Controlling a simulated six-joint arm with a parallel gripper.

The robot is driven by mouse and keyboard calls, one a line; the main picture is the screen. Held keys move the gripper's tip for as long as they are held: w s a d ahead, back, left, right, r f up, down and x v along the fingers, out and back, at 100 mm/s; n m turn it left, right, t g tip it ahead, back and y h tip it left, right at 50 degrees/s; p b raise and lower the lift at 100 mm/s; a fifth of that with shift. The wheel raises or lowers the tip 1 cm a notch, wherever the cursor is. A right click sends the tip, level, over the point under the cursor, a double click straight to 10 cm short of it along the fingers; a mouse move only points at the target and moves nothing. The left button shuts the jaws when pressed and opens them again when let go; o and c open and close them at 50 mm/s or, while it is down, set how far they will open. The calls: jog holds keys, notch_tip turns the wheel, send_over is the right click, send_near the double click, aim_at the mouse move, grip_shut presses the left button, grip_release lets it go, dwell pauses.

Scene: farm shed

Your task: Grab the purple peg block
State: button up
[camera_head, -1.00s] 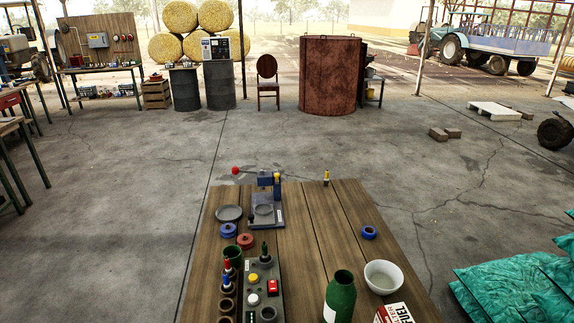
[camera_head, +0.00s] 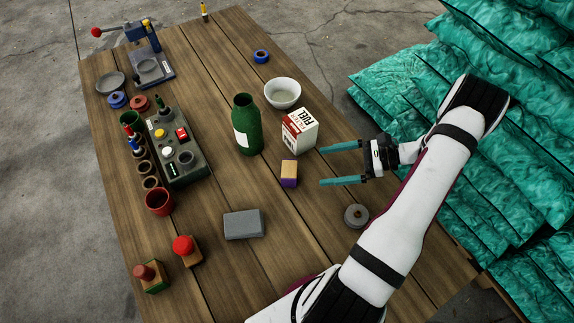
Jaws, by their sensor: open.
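A small block with a tan-orange top and a purple lower part (camera_head: 289,181), which matches the purple peg block, stands on the wooden table, just in front of the fuel carton. My gripper (camera_head: 323,166) comes in from the right with its two teal fingers apart and pointing left toward the block. The gap between the fingers is empty. The fingertips are a short way right of the block and look apart from it. I cannot tell their exact height above the table.
The fuel carton (camera_head: 299,132) is close behind the block, beside a green bottle (camera_head: 247,126) and a white bowl (camera_head: 282,94). A grey box (camera_head: 243,224) lies front left and a grey disc (camera_head: 356,216) front right. A control box (camera_head: 183,165) stands left. Teal sacks (camera_head: 400,105) are stacked right.

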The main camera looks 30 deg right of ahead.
aim_at(288, 173)
jog(key=x, duration=1.1)
jog(key=shift+s+a+r, duration=0.1)
jog(key=shift+s+a, duration=0.05)
jog(key=shift+a, duration=0.2)
jog(key=c, duration=1.3)
jog(key=shift+c, duration=0.2)
jog(key=shift+r, duration=0.1)
